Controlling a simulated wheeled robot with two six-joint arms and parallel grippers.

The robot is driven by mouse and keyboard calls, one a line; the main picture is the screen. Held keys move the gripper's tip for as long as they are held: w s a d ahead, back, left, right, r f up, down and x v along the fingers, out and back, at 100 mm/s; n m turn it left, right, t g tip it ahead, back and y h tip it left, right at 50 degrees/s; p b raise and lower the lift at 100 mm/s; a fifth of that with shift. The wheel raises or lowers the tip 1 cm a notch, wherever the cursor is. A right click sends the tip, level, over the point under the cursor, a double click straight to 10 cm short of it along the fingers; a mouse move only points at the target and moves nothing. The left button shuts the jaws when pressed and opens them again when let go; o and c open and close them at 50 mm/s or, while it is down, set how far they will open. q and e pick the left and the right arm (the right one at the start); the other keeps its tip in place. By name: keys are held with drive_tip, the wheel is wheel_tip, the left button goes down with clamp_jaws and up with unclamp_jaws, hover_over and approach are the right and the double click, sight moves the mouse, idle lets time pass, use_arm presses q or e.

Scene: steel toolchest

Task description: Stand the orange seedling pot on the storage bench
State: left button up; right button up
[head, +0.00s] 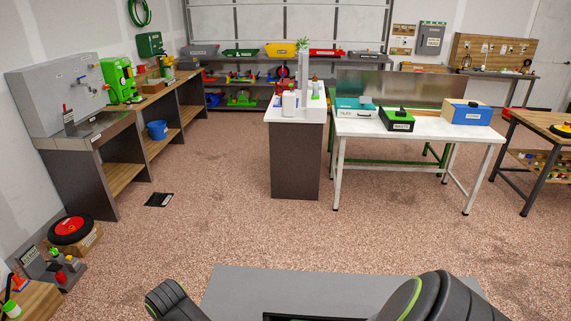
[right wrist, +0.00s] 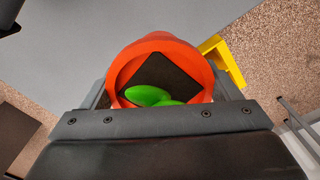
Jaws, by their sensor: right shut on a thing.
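The orange seedling pot (right wrist: 162,45) is between the jaws of my right gripper (right wrist: 160,105) in the right wrist view. The pot's round rim faces the camera, with dark content and green leaves (right wrist: 152,97) inside. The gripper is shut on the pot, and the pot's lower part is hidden. The pot does not show in the head view. Parts of my arms enter the bottom of the head view, but neither gripper shows there. A white table (head: 440,128) stands at right centre; I cannot tell which bench is the storage bench.
The white table carries a teal box (head: 354,112), a green-and-black box (head: 397,119) and a blue box (head: 467,111). A white-topped cabinet (head: 296,160) adjoins it. A workbench (head: 85,150) runs along the left wall. A flat grey surface (head: 300,288) lies close before me; open floor (head: 230,215) lies beyond.

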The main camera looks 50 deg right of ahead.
drive_tip(key=s, duration=0.1)
drive_tip(key=s+m+p, duration=0.1)
drive_tip(key=s, duration=0.1)
drive_tip(key=shift+s+a+r+m, duration=0.3)
drive_tip(key=shift+r+m, duration=0.1)
drive_tip(key=shift+s+f+m, duration=0.15)
drive_tip(key=shift+s+m, duration=0.15)
drive_tip(key=shift+s, duration=0.05)
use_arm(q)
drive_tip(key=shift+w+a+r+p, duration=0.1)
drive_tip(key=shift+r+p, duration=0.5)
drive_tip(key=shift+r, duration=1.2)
use_arm(e)
drive_tip(key=shift+w+f, duration=0.1)
drive_tip(key=shift+f, duration=5)
drive_tip(key=o, duration=1.1)
drive_tip(key=shift+f, duration=0.1)
drive_tip(key=shift+c, duration=0.2)
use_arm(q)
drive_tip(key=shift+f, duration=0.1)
